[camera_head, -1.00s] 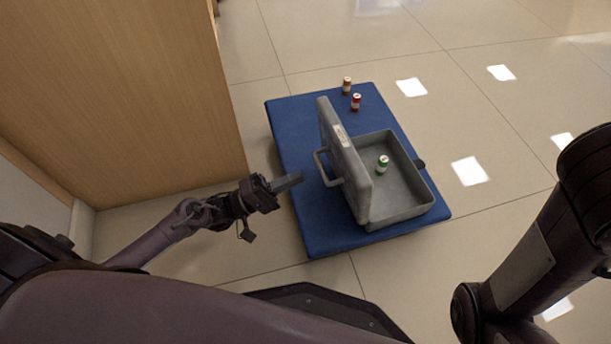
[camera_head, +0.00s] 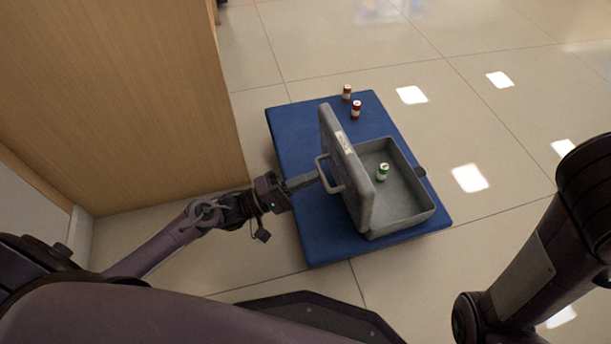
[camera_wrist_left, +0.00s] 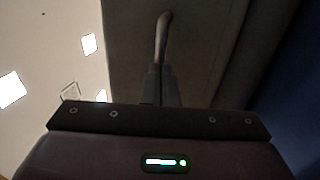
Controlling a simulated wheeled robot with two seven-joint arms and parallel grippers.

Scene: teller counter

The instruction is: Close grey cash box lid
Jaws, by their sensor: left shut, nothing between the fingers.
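The grey cash box (camera_head: 405,212) stands on a blue mat-like platform, and its lid (camera_head: 347,170) is up, standing nearly upright on the left side of the box. A handle (camera_head: 325,174) sticks out from the lid's outer face. A green-and-white roll (camera_head: 382,172) is inside the box. My left gripper (camera_head: 314,178) is shut and empty, its fingertips close beside the handle on the outer side of the lid. In the left wrist view the fingers (camera_wrist_left: 160,80) point at the lid, with the handle (camera_wrist_left: 162,38) just beyond; contact is unclear. My right gripper is out of view.
The blue platform (camera_head: 296,135) lies on a tiled floor. A brown-red roll (camera_head: 347,93) and a red roll (camera_head: 356,110) stand at its far end. A wooden panel (camera_head: 120,100) rises at the left. Open floor lies to the right.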

